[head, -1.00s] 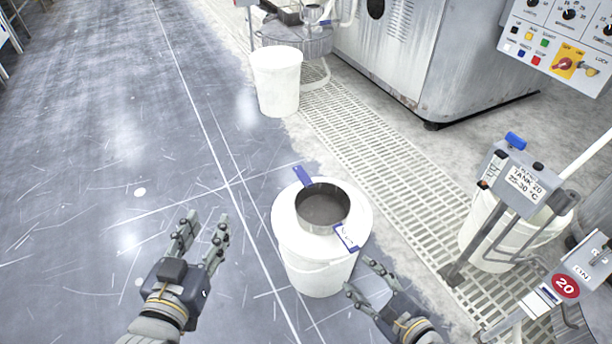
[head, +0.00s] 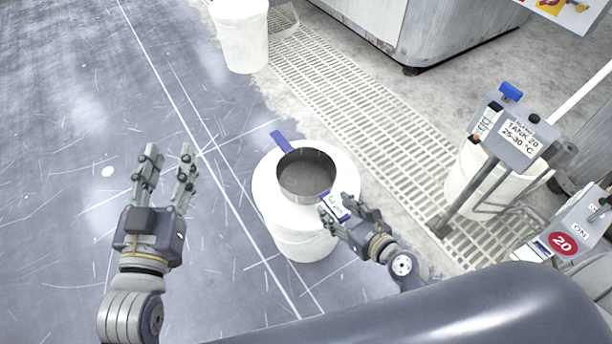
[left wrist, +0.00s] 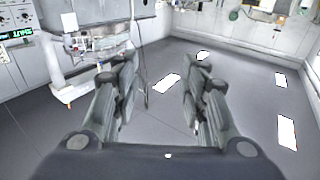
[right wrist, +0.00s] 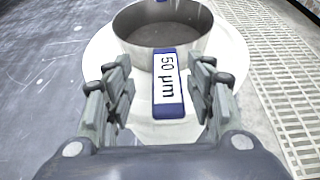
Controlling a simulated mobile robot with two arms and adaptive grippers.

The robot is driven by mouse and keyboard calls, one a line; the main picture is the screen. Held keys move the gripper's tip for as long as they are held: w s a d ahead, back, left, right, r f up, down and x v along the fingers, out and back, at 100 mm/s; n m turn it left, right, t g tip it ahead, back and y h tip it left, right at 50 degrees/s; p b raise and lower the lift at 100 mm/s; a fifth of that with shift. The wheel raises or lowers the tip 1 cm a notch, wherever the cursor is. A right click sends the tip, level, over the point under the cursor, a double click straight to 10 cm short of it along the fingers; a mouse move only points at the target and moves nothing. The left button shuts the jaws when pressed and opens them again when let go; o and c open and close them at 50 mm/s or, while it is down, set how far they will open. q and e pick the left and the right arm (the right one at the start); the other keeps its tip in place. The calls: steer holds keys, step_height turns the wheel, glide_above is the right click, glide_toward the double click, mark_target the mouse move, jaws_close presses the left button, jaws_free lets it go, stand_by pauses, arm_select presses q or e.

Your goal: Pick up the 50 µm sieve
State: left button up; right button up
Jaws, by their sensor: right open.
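The 50 µm sieve (head: 306,176) is a round metal pan sitting on top of a white bucket (head: 300,244). A blue handle (head: 282,141) sticks out at its far left, and a blue-edged white tag sits at its near right. In the right wrist view the tag (right wrist: 167,84) reads "50 µm" and lies between my fingers. My right gripper (head: 350,208) is open around the tag, with space on both sides. My left gripper (head: 168,160) is open and empty over the floor, left of the bucket; its wrist view (left wrist: 160,95) shows nothing between the fingers.
Another white bucket (head: 243,38) stands farther back. A floor grating (head: 350,100) runs behind the sieve's bucket. The floor at left is clear.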

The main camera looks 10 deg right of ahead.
mark_target(329, 198)
steer(key=x, duration=0.1)
steer(key=b+x, duration=0.1)
steer(key=x, duration=0.2)
steer(key=shift+w+d+r, duration=0.25)
steer(key=shift+w, duration=0.05)
steer(key=shift+w+a, duration=0.1)
steer(key=shift+w, duration=0.1)
arm_select(q)
step_height(329, 198, up, 7)
steer(key=s+t+h, duration=0.1)
steer(key=t, duration=0.3)
steer(key=shift+s+d+h, duration=0.25)
steer(key=shift+d+h, duration=0.05)
arm_select(e)
jaws_close()
